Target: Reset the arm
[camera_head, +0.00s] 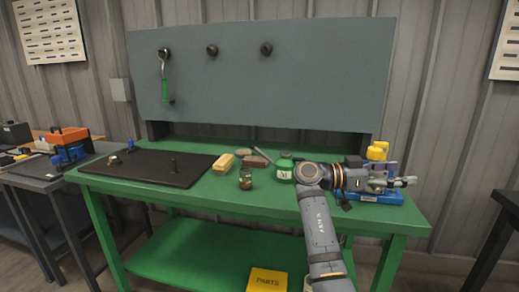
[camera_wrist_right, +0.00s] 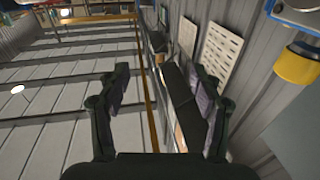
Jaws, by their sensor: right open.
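My right arm comes up from the bottom of the head view and bends right over the right end of the green bench (camera_head: 235,196). Its right gripper (camera_head: 406,181) points right, above and in front of a blue holder (camera_head: 382,198), which it partly hides. In the right wrist view the gripper (camera_wrist_right: 160,82) has its two fingers wide apart, with nothing between them. The wrist view looks past the bench to the wall and floor. My left gripper is not in view.
A dark mat (camera_head: 150,166) with small posts lies on the bench's left. Yellow (camera_head: 223,162) and brown (camera_head: 256,161) blocks, a glass jar (camera_head: 246,181) and a green container (camera_head: 284,170) stand mid-bench. Yellow-capped items (camera_head: 376,152) stand behind the gripper. A green-handled tool (camera_head: 166,85) hangs on the backboard.

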